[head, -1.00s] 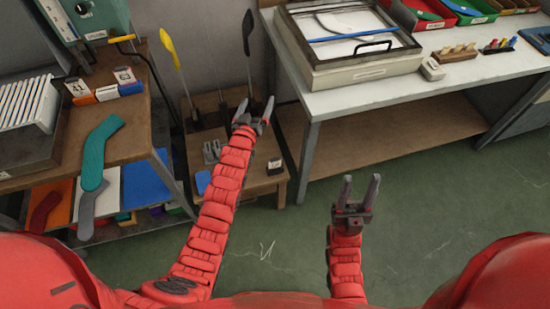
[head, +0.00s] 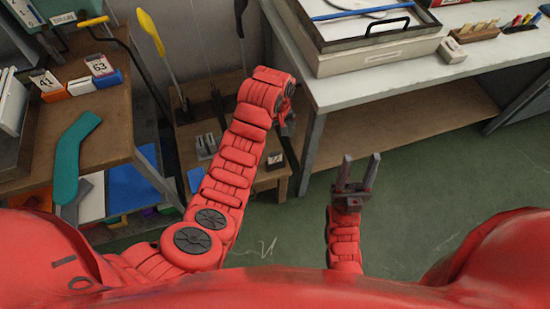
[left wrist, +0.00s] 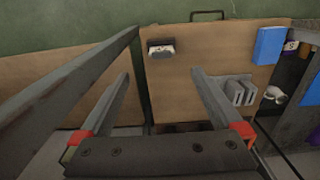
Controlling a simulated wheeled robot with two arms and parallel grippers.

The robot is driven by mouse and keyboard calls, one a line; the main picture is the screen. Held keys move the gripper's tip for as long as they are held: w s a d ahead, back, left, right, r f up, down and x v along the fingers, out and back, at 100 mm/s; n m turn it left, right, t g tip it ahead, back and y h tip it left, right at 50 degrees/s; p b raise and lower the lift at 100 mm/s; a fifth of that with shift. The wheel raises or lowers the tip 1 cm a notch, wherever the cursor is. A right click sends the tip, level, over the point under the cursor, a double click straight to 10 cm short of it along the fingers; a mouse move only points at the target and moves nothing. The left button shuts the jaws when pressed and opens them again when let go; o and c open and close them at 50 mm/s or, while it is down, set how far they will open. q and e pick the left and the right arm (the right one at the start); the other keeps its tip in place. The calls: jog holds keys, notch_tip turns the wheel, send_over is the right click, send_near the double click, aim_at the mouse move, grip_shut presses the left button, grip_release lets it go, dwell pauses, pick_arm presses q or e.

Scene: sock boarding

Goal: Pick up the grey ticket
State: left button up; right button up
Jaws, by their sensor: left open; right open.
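A small dark grey block with a white face, which looks like the grey ticket (head: 276,160), sits on the low wooden stand near its right front corner. It also shows in the left wrist view (left wrist: 161,48), ahead of my fingertips and between their lines, not touched. My left gripper (left wrist: 160,76) is open and empty and points down over the stand. In the head view its wrist and arm largely hide it. My right gripper (head: 361,160) is open and empty over the green floor, right of the stand.
The low stand (left wrist: 205,50) also holds grey slotted metal blocks (left wrist: 238,92), a blue piece (left wrist: 270,48) and upright tools, one with a yellow handle (head: 151,32). A white workbench (head: 400,82) stands to the right. A wooden table (head: 105,125) with numbered tickets stands left.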

pick_arm(q)
jog(key=b, duration=0.4)
send_over(276, 155)
notch_tip(276, 155, down, 6)
jog(key=shift+d+f, duration=0.1)
notch_tip(276, 155, down, 4)
jog(key=shift+f, duration=0.2)
jog(key=shift+w+a+f+b, duration=0.1)
jog(key=shift+f+b, duration=0.05)
jog(key=shift+f, duration=0.8)
jog(key=shift+w+a+f+b, duration=0.1)
jog(key=shift+w+f, duration=0.05)
jog(key=shift+f, duration=0.75)
jog(key=shift+w+a+f+b, duration=0.1)
jog(key=shift+f+b, duration=0.05)
jog(key=shift+f, duration=0.8)
jog(key=shift+c, duration=0.2)
jog(key=c, duration=0.9)
jog(key=shift+r, duration=0.1)
